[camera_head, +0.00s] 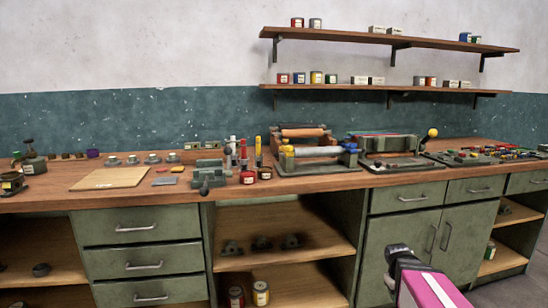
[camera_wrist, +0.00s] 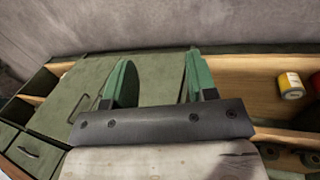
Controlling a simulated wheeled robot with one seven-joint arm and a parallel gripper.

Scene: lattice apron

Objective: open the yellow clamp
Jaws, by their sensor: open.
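I cannot make out for sure which thing is the yellow clamp. In the head view a small yellow part (camera_head: 288,149) sits at the left end of a roller press on the bench, and a yellow ball knob (camera_head: 432,133) tops the lever of the press to its right. They are too small to tell whether either is a clamp. My gripper (camera_wrist: 159,60) shows in the wrist view with its two green fingers apart and nothing between them. It is in front of the green cabinet front, away from the bench-top things. In the head view only part of my arm shows, at the lower right.
The wooden bench top (camera_head: 330,181) carries a grey-green vice (camera_head: 207,175), a roller press (camera_head: 317,152), bottles and a flat board (camera_head: 110,178). Open shelves below hold cans (camera_head: 261,293) and dark fittings (camera_head: 262,243). Wall shelves (camera_head: 385,37) hang above. The floor in front is partly free.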

